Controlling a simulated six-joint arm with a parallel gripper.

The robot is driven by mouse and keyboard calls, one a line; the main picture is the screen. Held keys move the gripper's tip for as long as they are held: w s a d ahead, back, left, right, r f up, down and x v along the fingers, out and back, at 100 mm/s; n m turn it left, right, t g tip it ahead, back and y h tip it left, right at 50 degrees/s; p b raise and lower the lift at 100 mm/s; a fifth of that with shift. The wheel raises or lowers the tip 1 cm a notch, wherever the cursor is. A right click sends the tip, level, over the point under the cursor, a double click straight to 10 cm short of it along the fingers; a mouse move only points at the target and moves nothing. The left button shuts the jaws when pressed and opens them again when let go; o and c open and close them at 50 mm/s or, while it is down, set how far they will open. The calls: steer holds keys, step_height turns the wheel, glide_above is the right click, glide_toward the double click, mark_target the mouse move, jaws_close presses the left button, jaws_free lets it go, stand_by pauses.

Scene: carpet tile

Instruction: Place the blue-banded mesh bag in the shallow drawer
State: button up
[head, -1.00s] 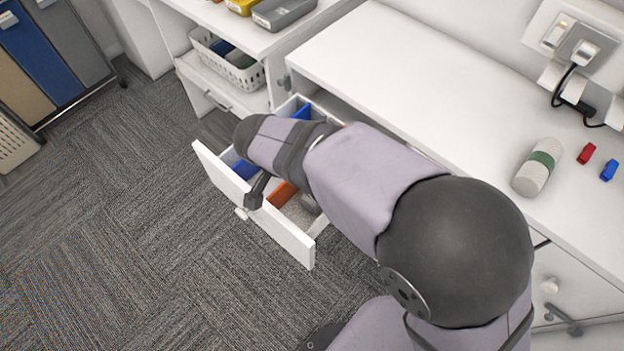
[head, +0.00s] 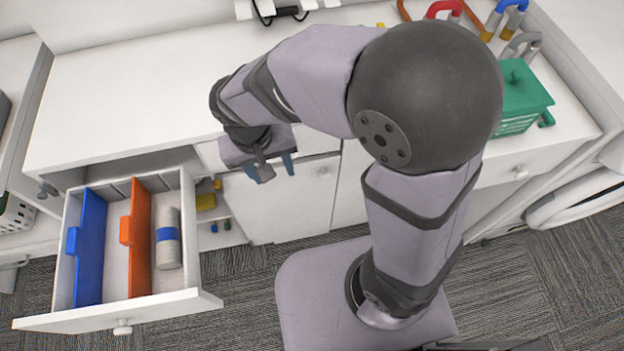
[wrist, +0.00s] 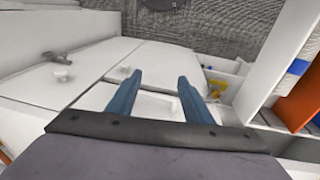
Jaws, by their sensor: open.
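The blue-banded mesh bag (head: 167,240) is a pale roll with a blue band. It lies lengthwise inside the open shallow drawer (head: 188,235), in the right-hand compartment beside the orange divider (head: 140,245). In the wrist view the bag (wrist: 299,66) shows in part at the upper right edge, inside the drawer. My gripper (head: 273,172) is open and empty, to the right of the drawer and apart from the bag, by the front of the counter. Its two blue fingers (wrist: 158,88) stand apart with nothing between them in the wrist view.
A blue divider (head: 91,245) stands left of the orange one. The white counter (head: 130,100) is clear behind the drawer. A green basket (head: 520,100) and several coloured padlock-like things stand at the right. Beside the drawer, a low open shelf holds a yellow item (head: 206,202).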

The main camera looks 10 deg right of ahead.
steer(key=s+d, duration=0.3)
steer(key=d, duration=0.4)
steer(key=s+d+f+g+y, duration=0.1)
steer(key=s+d, duration=0.2)
steer(key=d, duration=0.4)
steer(key=shift+s+d, duration=0.15)
steer(key=shift+d, duration=0.05)
steer(key=shift+f, duration=0.1)
step_height(320, 180, up, 4)
steer(key=p, duration=0.3)
steer(key=shift+f+p, duration=0.15)
steer(key=shift+p, duration=0.25)
steer(key=shift+c, duration=0.3)
